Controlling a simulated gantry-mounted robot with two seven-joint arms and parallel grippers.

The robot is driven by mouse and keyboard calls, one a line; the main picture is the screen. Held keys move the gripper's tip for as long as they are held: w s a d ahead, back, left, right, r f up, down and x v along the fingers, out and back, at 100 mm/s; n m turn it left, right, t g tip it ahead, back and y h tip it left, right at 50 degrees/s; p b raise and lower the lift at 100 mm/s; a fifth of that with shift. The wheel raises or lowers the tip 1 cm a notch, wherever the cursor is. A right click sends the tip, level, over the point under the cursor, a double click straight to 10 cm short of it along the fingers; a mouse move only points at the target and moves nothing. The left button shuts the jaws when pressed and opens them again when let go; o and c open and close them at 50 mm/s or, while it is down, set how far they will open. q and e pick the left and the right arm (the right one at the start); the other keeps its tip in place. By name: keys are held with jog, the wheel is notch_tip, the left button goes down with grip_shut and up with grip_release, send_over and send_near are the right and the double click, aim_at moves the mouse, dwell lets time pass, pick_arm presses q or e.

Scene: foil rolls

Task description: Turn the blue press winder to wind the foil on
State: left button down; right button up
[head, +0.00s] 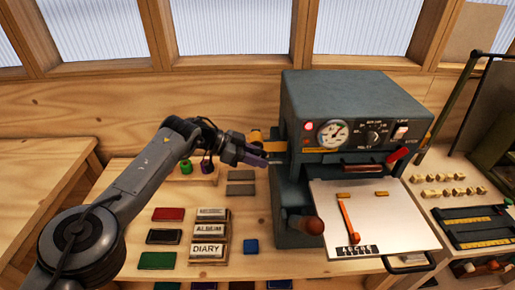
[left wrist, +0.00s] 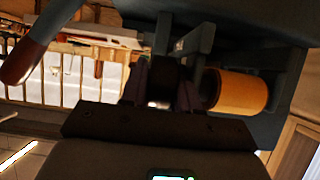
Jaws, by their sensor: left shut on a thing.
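The blue-grey press (head: 296,105) stands at the back, right of centre, with a gauge, a red lamp and a dial on its front. A gold foil roll (head: 268,146) sits on its left side. It is large in the left wrist view (left wrist: 240,91), just right of my fingers. My left gripper (head: 262,160) reaches in from the left to the press's side, just below the roll. In the left wrist view its fingers (left wrist: 162,92) are closed around a small dark part, which I take to be the winder; it is mostly hidden and in shadow. My right gripper is not in view.
A wooden-knobbed lever (head: 312,226) sticks out at the press's lower left. A pale plate (head: 385,215) extends in front. Green and purple rolls (head: 187,167) stand behind my arm. Several coloured blocks and title plates (head: 209,229) lie on the bench. Brass pieces (head: 450,191) are at right.

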pick_arm(q)
jog(key=shift+y+p, duration=0.65)
jog(key=shift+y, duration=0.05)
jog(key=c, duration=0.9)
grip_release()
jog(key=shift+a, duration=0.1)
jog(key=shift+a+r, duration=0.4)
jog(key=shift+a, duration=0.05)
jog(key=v, duration=0.9)
jog(key=shift+a+r+p, duration=0.1)
jog(key=shift+a+p, duration=0.1)
jog(key=shift+p, duration=0.2)
